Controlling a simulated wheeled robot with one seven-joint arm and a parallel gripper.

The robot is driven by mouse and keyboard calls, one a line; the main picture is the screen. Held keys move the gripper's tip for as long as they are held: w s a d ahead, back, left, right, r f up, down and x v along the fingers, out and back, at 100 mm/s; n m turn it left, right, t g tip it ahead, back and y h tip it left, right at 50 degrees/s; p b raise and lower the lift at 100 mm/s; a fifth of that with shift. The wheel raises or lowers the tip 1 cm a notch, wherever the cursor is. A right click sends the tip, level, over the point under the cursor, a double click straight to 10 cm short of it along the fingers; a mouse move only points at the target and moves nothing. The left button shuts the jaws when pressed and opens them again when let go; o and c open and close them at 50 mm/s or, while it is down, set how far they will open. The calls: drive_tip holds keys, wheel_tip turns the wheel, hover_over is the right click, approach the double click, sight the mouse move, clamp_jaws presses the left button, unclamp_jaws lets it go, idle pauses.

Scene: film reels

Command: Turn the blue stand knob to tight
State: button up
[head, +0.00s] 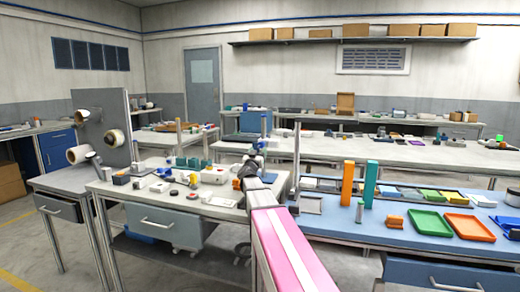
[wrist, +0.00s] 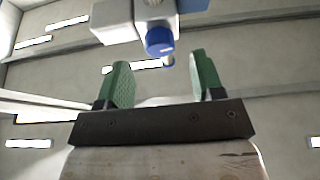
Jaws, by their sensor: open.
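A blue round knob (wrist: 159,41) shows in the wrist view, beside a white block-like body (wrist: 112,22) with a blue part at upper right. My gripper (wrist: 163,76) is open, with its two green-padded fingers apart. The knob appears above the gap between the fingertips in the picture, and nothing is clamped between them. In the head view my pink and white arm reaches to the back right part of the near workbench (head: 150,213). There my gripper and the knob are too small and covered to make out.
The near workbench holds several small items, including a dark box (head: 121,177) and a white block (head: 214,175). To the right, a blue-topped bench carries an orange upright (head: 348,184), a teal upright (head: 370,184) and a green tray (head: 425,222). Thin posts rise near my arm.

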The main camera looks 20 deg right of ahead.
sight(260, 146)
drive_tip(key=shift+x, duration=2)
drive_tip(key=c, duration=0.9)
drive_tip(key=shift+m, duration=0.3)
drive_tip(key=m+g+h, duration=0.1)
drive_tip(key=m, duration=0.1)
drive_tip(key=m+g+h, duration=0.1)
drive_tip(key=m, duration=0.2)
drive_tip(key=shift+a, duration=0.15)
drive_tip(key=shift+w+m+g+h, duration=0.1)
drive_tip(key=shift+m+g+h, duration=0.45)
drive_tip(key=shift+m, duration=1)
drive_tip(key=shift+m+g+h, duration=0.25)
drive_tip(key=shift+m+g, duration=0.6)
drive_tip(key=shift+m, duration=0.7)
